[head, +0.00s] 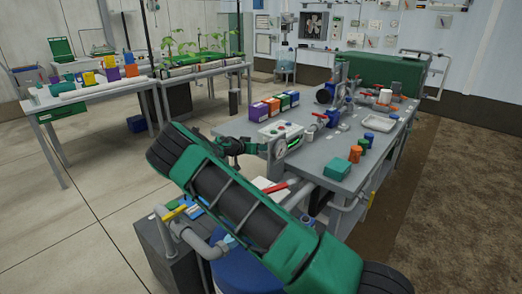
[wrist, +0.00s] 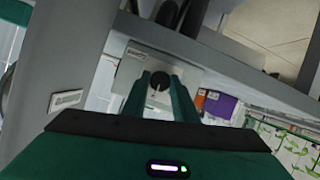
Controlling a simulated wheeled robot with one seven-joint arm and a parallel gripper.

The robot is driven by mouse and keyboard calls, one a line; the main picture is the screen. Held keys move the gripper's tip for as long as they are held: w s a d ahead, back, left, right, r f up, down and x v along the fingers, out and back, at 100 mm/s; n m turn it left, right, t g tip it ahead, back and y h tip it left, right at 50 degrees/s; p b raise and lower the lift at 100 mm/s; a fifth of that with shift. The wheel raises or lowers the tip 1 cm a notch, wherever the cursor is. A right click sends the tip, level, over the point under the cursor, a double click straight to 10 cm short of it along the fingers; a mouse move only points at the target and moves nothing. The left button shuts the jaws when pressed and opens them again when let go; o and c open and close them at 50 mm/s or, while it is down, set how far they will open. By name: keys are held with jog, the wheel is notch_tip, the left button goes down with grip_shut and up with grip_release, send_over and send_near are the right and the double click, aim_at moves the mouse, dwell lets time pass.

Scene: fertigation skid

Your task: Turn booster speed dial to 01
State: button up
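The booster speed dial appears to be the round black knob (wrist: 159,80) on a pale panel (wrist: 133,66) in the wrist view. Small lettering on the panel's upper left is too small to read. My gripper (wrist: 161,79) is open, with one green finger on each side of the knob. I cannot tell whether the fingers touch it. In the head view my gripper (head: 258,148) is at the left side of a pale control box (head: 279,131) on the grey bench (head: 318,150). The knob's setting cannot be read.
A round gauge (head: 281,149) faces out from the box's front, close to my gripper. Several coloured boxes (head: 273,105) stand behind it. A red-handled valve (head: 281,187) and grey pipes lie below, near my arm. Open floor (head: 75,220) is at the left.

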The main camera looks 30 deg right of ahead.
jog(key=shift+w+a+n, duration=0.1)
jog(key=shift+a+n, duration=0.05)
jog(key=shift+n, duration=0.15)
jog(key=n+g+h, duration=0.1)
jog(key=n, duration=0.1)
jog(key=n+g+h, duration=0.1)
jog(key=n, duration=0.2)
jog(key=w+n+g+h, duration=0.1)
jog(key=n+g, duration=0.1)
jog(key=n, duration=0.1)
jog(key=shift+a+f, duration=0.25)
jog(key=shift+f, duration=0.05)
dwell(0.8)
jog(key=o, duration=1)
jog(key=shift+f, duration=0.15)
jog(key=shift+o, duration=0.2)
jog(key=shift+s+d, duration=0.1)
jog(key=shift+s, duration=0.05)
jog(key=a+r, duration=0.1)
jog(key=a, duration=0.9)
jog(key=shift+a+r, duration=0.3)
jog(key=shift+a, duration=0.1)
